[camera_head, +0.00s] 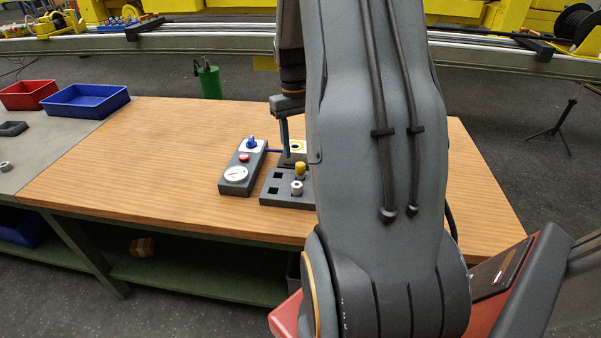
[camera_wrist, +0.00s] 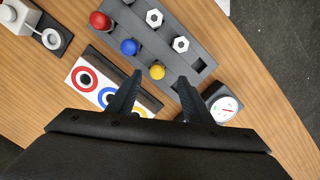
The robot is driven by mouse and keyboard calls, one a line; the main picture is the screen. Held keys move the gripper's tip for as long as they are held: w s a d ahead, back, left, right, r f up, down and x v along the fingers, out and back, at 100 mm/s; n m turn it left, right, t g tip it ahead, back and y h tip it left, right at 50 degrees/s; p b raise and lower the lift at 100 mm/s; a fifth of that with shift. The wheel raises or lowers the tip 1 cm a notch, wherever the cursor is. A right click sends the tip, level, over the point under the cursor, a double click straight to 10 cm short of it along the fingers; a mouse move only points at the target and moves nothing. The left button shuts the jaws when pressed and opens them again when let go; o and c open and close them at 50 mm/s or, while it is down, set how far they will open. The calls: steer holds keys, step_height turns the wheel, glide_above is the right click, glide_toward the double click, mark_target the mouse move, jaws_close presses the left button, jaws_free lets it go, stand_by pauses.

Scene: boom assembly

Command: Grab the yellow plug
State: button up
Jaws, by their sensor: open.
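The yellow plug (camera_wrist: 157,71) stands in the dark grey rack (camera_wrist: 190,60) in the wrist view. It also shows in the head view (camera_head: 300,168), standing up from the rack. My gripper (camera_wrist: 160,77) is open, its two dark fingers apart. In the wrist view the yellow plug appears between the fingertips, and no contact shows; the height gap cannot be told. In the head view my gripper (camera_head: 286,150) points down beside the rack, partly hidden by my arm.
The rack also holds a blue plug (camera_wrist: 130,47), a red plug (camera_wrist: 99,20) and white hexagonal pieces (camera_wrist: 180,44). A white board with coloured rings (camera_wrist: 88,78) and a gauge (camera_wrist: 222,105) lie close by. The left part of the wooden table (camera_head: 140,150) is clear.

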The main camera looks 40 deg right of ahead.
mark_target(300, 163)
steer(key=shift+d+f, duration=0.25)
steer(key=shift+d, duration=0.1)
steer(key=shift+s+a+f+p, duration=0.15)
steer(key=shift+f+p, duration=0.15)
steer(key=shift+f, duration=0.5)
steer(key=shift+s+f+p, duration=0.1)
steer(key=shift+f+p, duration=1.2)
steer(key=shift+f, duration=1.6)
jaws_close()
